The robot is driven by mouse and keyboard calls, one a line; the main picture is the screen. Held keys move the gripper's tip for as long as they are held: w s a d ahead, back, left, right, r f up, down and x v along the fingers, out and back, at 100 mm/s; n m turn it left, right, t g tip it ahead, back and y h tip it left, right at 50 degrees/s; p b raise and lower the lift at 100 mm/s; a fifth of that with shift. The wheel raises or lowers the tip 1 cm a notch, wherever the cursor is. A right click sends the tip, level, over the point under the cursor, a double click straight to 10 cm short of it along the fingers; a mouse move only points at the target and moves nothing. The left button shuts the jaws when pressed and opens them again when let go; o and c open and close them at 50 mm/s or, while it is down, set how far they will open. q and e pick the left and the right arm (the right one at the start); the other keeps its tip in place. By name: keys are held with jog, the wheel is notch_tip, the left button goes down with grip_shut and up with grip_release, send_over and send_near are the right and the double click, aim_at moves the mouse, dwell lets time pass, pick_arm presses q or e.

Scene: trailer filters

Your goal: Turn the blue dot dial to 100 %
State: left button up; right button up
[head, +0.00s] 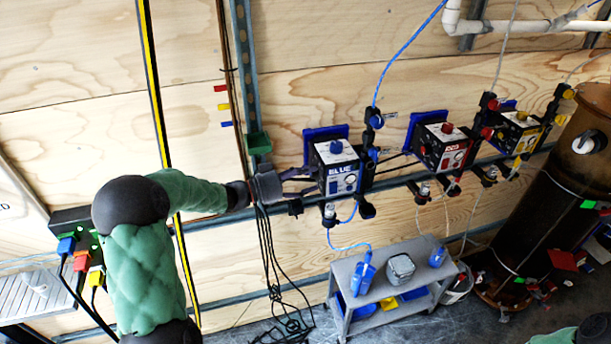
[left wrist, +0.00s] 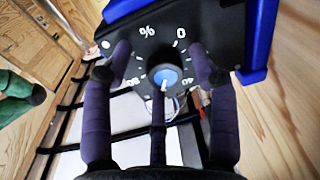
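The blue-marked control box (head: 338,172) is mounted on the wall rail, with a blue knob (head: 336,147) on its top. The left wrist view shows the dark dial face with a round blue dial (left wrist: 165,77), a white pointer mark at its lower edge, and printed white numbers, a "%" and a "0" around it. My left gripper (head: 298,183) is at the box's left side. In the left wrist view its purple fingers (left wrist: 160,62) are spread, two beside the dial and one below it. Whether the lower finger touches the dial is unclear. My right gripper is out of view.
Red (head: 442,146) and yellow (head: 516,131) control boxes stand to the right on the same rail. A grey cart (head: 390,290) with blue bottles stands below. Black cables (head: 275,290) hang under my left gripper. A rusty cylinder (head: 560,190) is at far right.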

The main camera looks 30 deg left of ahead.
pick_arm(q)
jog(key=shift+r, duration=0.2)
jog(key=v, duration=1.2)
jog(key=shift+f, duration=0.2)
